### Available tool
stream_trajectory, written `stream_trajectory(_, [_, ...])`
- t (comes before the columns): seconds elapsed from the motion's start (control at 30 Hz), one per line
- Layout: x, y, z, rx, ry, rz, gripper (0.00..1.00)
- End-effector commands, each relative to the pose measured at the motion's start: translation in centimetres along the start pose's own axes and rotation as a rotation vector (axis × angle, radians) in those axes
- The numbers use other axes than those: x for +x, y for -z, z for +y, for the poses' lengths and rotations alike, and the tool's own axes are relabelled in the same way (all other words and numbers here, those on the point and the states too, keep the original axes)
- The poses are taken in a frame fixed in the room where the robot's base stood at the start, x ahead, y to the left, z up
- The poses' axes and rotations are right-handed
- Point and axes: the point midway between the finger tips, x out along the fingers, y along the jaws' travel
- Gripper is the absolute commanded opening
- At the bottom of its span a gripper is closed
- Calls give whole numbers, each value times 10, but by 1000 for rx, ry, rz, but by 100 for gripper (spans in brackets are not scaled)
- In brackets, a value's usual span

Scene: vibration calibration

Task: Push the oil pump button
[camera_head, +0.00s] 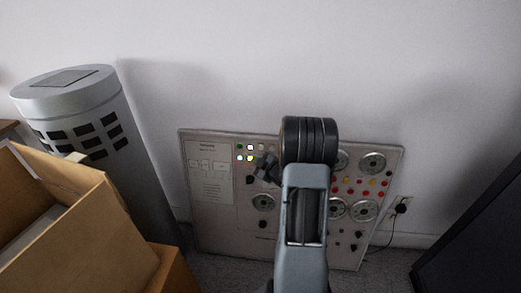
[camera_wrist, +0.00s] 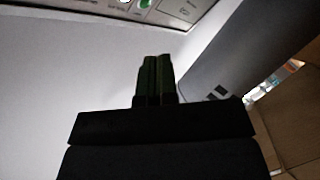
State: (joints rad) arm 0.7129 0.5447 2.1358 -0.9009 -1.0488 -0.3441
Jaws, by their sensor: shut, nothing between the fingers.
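The control panel (camera_head: 222,222) leans against the wall in the head view, with gauges, knobs and rows of small red, yellow, green and white buttons. Which button is the oil pump one cannot be read. My arm hides the panel's middle. In the wrist view my gripper (camera_wrist: 157,58) is shut and empty, its fingers together. A green round button (camera_wrist: 145,4) shows beyond the fingertips at the top edge. Contact with the panel cannot be seen.
A grey cylinder (camera_head: 75,95) with dark square openings stands left of the panel. An open cardboard box (camera_head: 95,235) is at the lower left. A dark cabinet (camera_head: 480,235) stands at the right. A black plug and cable (camera_head: 400,208) are at the wall socket right of the panel.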

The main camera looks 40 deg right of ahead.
Motion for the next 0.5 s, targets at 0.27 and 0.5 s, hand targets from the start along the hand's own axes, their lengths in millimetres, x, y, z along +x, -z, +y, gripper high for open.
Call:
stream_trajectory(0.27, [23, -18, 17, 0, -1, -1, 0])
stream_trajectory(0.5, [42, -32, 30, -1, -1, -2, 0])
